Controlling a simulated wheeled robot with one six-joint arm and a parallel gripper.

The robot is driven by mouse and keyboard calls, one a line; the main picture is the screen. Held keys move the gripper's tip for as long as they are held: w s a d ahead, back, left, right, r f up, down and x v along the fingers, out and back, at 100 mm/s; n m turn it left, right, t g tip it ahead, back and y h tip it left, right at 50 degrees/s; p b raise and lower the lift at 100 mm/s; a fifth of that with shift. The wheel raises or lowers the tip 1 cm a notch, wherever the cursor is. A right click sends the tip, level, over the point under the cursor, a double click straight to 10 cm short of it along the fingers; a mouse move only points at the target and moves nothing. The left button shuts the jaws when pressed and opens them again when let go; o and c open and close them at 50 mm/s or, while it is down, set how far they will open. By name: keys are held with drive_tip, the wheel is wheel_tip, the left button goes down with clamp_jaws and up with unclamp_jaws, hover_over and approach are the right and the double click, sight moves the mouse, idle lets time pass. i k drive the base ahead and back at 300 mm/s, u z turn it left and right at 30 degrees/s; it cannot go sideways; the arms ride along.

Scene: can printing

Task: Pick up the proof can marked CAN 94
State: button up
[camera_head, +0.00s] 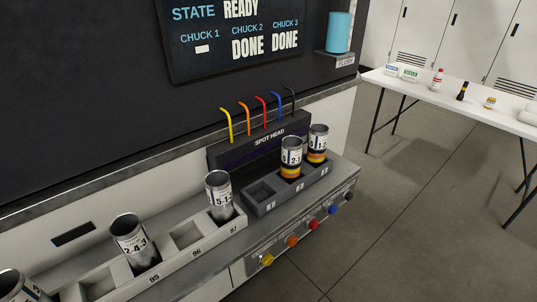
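No can marking that reads CAN 94 is legible in the head view. In the numbered rack (182,266), a silver can (131,237) with a label like 2-4-3 leans in the slot over 95. Another silver can (220,194), its label partly readable as 5-1, leans in the slot over 97. A third can (17,284) is cut off at the bottom left. The slot over 96 and the slot left of 95 are empty. My gripper is not in view.
The chuck block's leftmost socket is empty. The spot head (262,148) with several coloured tubes stands behind it. The screen (235,35) reads READY, with DONE under chucks 2 and 3. A white table (455,105) with small items stands at the right; floor between is clear.

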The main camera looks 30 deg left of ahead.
sight(292, 145)
drive_tip(key=u, duration=0.85)
drive_tip(key=i, duration=0.8)
drive_tip(key=u, duration=0.9)
